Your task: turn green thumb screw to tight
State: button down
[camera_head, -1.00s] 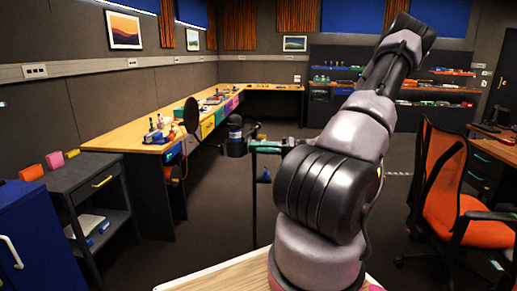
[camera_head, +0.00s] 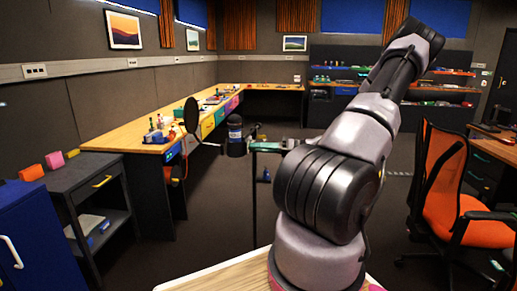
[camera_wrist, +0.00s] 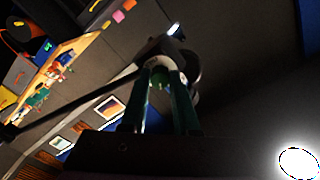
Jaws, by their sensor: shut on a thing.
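The green thumb screw (camera_wrist: 160,78) shows as a small green piece between my fingers in the wrist view. My gripper (camera_wrist: 166,72) is shut on it, with a teal finger on each side. The screw sits on a dark fixture (camera_wrist: 170,55) just beyond the fingertips; its threads and any tightness mark are hidden. In the head view my gripper's teal fingers (camera_head: 266,147) reach left toward the top of a black stand (camera_head: 254,200). The screw cannot be made out there.
A black cylinder (camera_head: 236,138) and a black disc (camera_head: 191,115) stand left of my gripper. A long wooden bench (camera_head: 130,138) runs along the left wall. A dark cart (camera_head: 100,180) is at left and an orange chair (camera_head: 450,190) at right. Open floor lies between.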

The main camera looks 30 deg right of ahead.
jog(key=c, duration=0.7)
grip_release()
jog(key=shift+o, duration=0.2)
jog(key=v, duration=1)
jog(key=shift+s+d, duration=0.25)
jog(key=shift+d, duration=0.1)
jog(key=shift+a, duration=0.1)
